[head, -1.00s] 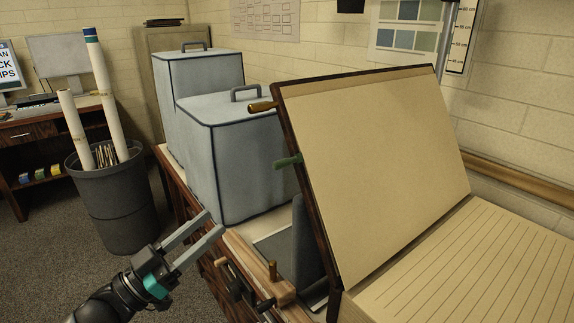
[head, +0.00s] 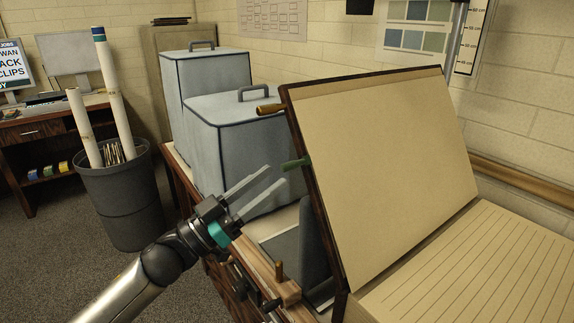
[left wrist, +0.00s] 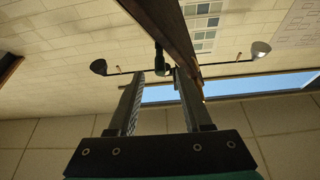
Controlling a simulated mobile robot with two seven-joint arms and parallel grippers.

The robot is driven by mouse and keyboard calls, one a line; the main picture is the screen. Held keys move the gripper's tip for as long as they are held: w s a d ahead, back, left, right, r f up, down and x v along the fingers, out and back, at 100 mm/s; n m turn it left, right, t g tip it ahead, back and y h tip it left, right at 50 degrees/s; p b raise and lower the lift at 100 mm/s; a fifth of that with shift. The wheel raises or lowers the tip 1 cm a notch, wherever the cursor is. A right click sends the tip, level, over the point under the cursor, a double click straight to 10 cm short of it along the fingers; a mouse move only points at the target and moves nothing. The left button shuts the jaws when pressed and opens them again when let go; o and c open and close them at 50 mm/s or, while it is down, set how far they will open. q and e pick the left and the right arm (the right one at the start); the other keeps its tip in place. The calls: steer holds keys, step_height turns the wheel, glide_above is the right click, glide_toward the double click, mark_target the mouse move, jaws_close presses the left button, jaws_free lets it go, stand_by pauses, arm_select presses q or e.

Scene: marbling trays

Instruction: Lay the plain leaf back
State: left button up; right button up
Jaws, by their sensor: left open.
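The plain leaf (head: 385,165) is a large tan panel with a dark wooden edge. It stands up, leaning, on the right of the head view. A green handle (head: 295,164) and a brown wooden handle (head: 270,108) stick out from its left edge. My left gripper (head: 276,178) is open and empty, its fingers pointing at the green handle from the left. In the left wrist view a dark green piece (left wrist: 161,66), seemingly that handle, shows between the fingertips, beside the wooden edge (left wrist: 172,28). I cannot tell whether they touch. My right gripper is not in view.
A lined leaf (head: 470,275) lies flat at the lower right. Two blue-grey covered boxes (head: 238,135) stand behind the gripper on the bench. A wooden clamp block (head: 287,292) sits at the bench's front edge. A grey bin (head: 122,205) with tubes stands left.

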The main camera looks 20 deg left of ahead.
mark_target(287, 168)
arm_select(q)
steer(key=shift+x, duration=2.45)
steer(key=shift+c, duration=0.4)
jaws_close()
